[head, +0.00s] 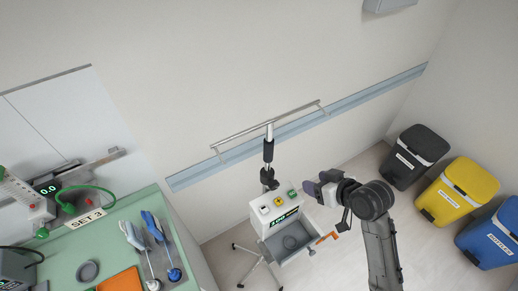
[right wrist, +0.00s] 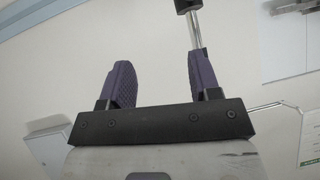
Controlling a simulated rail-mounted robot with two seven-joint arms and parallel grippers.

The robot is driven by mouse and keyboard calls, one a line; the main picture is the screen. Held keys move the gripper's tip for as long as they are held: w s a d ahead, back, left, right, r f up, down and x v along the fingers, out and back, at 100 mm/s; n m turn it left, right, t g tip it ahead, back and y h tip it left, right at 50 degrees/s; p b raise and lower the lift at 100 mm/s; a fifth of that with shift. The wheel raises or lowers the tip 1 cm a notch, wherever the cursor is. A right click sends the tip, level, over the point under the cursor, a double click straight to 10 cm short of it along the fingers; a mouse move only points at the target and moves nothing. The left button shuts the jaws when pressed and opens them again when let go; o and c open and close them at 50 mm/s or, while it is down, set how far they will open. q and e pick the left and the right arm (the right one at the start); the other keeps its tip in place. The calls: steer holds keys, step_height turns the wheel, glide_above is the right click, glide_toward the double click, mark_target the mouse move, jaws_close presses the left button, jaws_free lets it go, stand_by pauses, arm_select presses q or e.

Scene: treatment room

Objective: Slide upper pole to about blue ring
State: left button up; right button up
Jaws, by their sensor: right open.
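I cannot make out a blue ring. My right gripper (head: 320,190) is open and empty, to the right of the stand and beside its white control box. In the right wrist view, a chrome rod (right wrist: 194,32) with a black collar (right wrist: 187,5) rises behind the right finger, not visibly between the purple fingers (right wrist: 160,80). My left gripper is out of view.
The white control box (head: 267,207) carries a grey basket (head: 290,241) with an orange part at its right. A green-topped table (head: 100,245) stands at the left. Black, yellow (head: 457,190) and blue bins stand at the right. A blue-grey rail (head: 375,95) runs along the wall.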

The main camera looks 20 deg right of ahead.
mark_target(267, 144)
steer(key=w+a+r+n+t+y+p, duration=0.1)
steer(key=w+a+r+n+y, duration=0.1)
steer(key=w+a, duration=0.1)
steer(key=w+a+r+n+t+y+p, duration=0.1)
steer(key=w+a+y+p, duration=0.1)
steer(key=w+a+y, duration=0.1)
steer(key=w+a+r+n+t+y+p, duration=0.1)
steer(key=w+a+r+n+y+p, duration=0.1)
steer(key=w+a, duration=0.2)
steer(key=shift+w+a+r+n+t+y, duration=0.15)
steer(key=shift+w+r+y, duration=0.05)
steer(key=shift+w, duration=0.5)
steer(key=shift+w+a+r+n+t+y, duration=0.1)
steer(key=shift+w+r+n+t+y, duration=0.1)
steer(key=shift+w, duration=0.5)
steer(key=shift+w+a+f, duration=0.15)
steer(key=shift+w+a, duration=0.2)
steer(key=shift+w, duration=0.1)
steer(key=shift+c, duration=0.4)
jaws_close()
